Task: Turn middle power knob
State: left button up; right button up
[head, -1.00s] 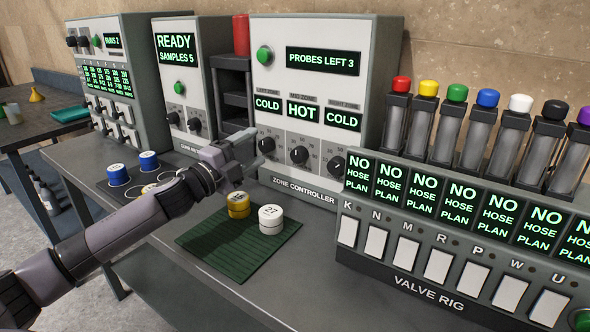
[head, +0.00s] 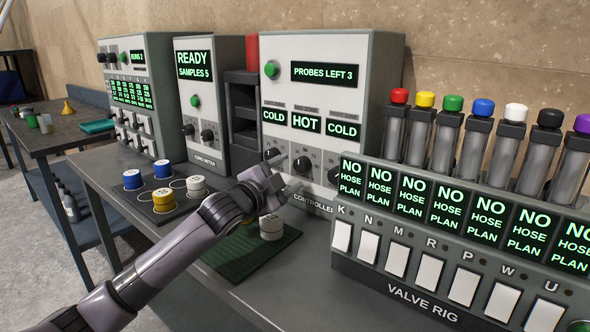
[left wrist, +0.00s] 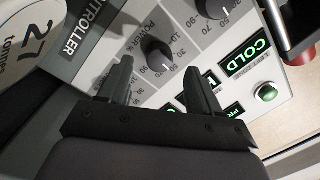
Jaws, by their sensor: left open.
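The zone controller (head: 385,80) is a pale panel with a row of dark power knobs under COLD, HOT and COLD displays. The middle knob (head: 302,164) sits below HOT, and the right knob (head: 334,174) stands beside it. My left gripper (head: 290,174) is open and empty, its fingers pointing at the panel near the middle knob. In the left wrist view a dark knob (left wrist: 157,53) shows beyond the gap between the open fingers (left wrist: 158,82); I see no contact. A second knob (left wrist: 213,8) is at the top edge. My right gripper is out of view.
A white puck (head: 271,222) marked 27 stands on the green mat (head: 235,262) beneath my gripper; a gold puck there is mostly hidden. The valve rig (head: 420,290) stands close on the right. Blue, gold and white pucks sit on a black mat at left.

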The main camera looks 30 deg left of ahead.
aim_at(298, 167)
pick_arm(q)
jog(key=shift+w, duration=1.85)
jog(key=c, duration=1)
